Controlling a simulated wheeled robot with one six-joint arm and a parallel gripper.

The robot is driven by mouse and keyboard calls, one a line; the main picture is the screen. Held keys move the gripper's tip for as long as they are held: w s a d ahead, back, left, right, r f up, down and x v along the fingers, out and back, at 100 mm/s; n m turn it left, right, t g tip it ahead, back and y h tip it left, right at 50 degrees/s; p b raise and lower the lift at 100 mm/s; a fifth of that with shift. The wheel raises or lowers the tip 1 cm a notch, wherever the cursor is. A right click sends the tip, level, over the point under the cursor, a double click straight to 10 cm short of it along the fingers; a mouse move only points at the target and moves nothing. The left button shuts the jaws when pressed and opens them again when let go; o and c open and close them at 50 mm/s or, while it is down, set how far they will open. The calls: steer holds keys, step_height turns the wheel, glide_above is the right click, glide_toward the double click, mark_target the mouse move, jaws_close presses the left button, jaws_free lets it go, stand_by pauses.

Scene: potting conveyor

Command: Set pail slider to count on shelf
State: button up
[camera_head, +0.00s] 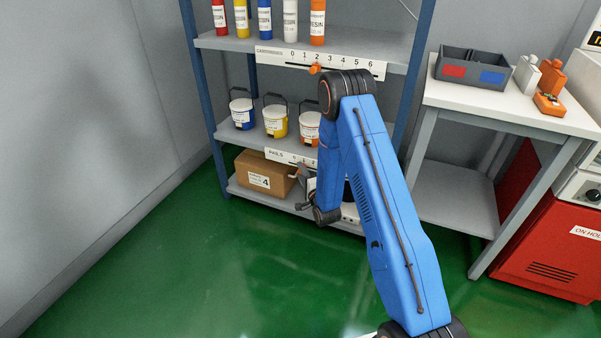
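The pail strip (282,156), a white scale marked PAILS with digits, runs along the front edge of the middle shelf (226,131). Its right part is behind my arm, and I cannot see its slider. A blue-marked pail (242,112), a yellow-marked pail (275,120) and an orange-marked pail (308,128) stand on that shelf. My arm hides the space right of them, so more pails may be there. My gripper (303,174) is small and partly hidden, close to the pail strip. I cannot tell whether it touches anything or is open.
Above, the cartridge strip (274,55) has an orange slider (315,69) near 2, under several cartridges (290,20). A cardboard box (266,175) sits on the bottom shelf. At right, a white table (455,93) holds a grey bin (472,66). Green floor is clear in front.

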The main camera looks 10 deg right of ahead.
steer(key=shift+w, duration=0.5)
jaws_close()
steer(key=s+d, duration=0.1)
steer(key=d, duration=0.1)
steer(key=s+d, duration=0.4)
steer(key=d, duration=0.1)
steer(key=shift+s+d, duration=0.1)
steer(key=shift+s, duration=0.1)
jaws_free()
